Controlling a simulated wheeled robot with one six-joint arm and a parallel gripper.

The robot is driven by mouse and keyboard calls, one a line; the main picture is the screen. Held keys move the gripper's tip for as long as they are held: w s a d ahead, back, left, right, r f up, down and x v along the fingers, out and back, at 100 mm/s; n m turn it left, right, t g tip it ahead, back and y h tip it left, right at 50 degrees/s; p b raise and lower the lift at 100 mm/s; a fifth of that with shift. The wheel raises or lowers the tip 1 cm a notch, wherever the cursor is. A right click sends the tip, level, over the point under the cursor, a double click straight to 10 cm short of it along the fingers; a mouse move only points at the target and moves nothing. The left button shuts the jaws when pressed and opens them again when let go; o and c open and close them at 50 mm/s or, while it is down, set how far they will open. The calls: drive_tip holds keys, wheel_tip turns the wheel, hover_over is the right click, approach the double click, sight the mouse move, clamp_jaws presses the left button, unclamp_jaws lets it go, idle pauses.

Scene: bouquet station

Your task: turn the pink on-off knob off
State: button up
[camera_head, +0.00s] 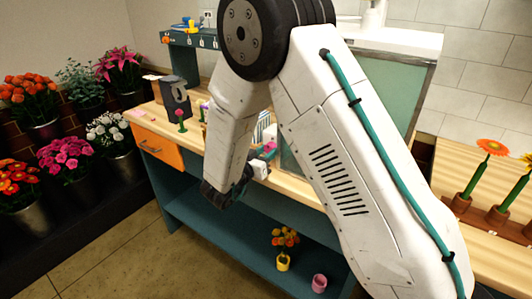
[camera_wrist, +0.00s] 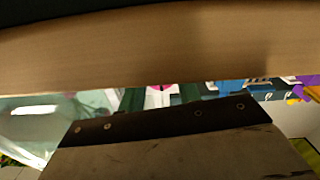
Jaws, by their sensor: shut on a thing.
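My gripper (camera_head: 246,174) is at the front edge of the wooden bench, partly hidden behind my own wrist. In the wrist view, its two dark green fingers (camera_wrist: 160,99) stand on either side of a small pink part, which I take as the pink knob (camera_wrist: 157,88), with white around it. The fingers are shut on it. A pinkish part (camera_head: 269,147) shows just above the gripper in the head view, too small to tell if it is the knob. Which way the knob is turned cannot be seen.
The wooden bench (camera_head: 290,184) has an orange drawer (camera_head: 160,148) at left. A dark stand (camera_head: 176,97) and a pink flower (camera_head: 181,115) are on top. A yellow pot (camera_head: 283,262) and a pink pot (camera_head: 319,283) are below. A greenish panel (camera_head: 385,95) rises behind my arm.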

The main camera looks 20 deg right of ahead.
drive_tip(key=o, duration=0.7)
drive_tip(key=v, duration=0.7)
drive_tip(key=shift+s+a, duration=0.25)
drive_tip(key=shift+a, duration=0.05)
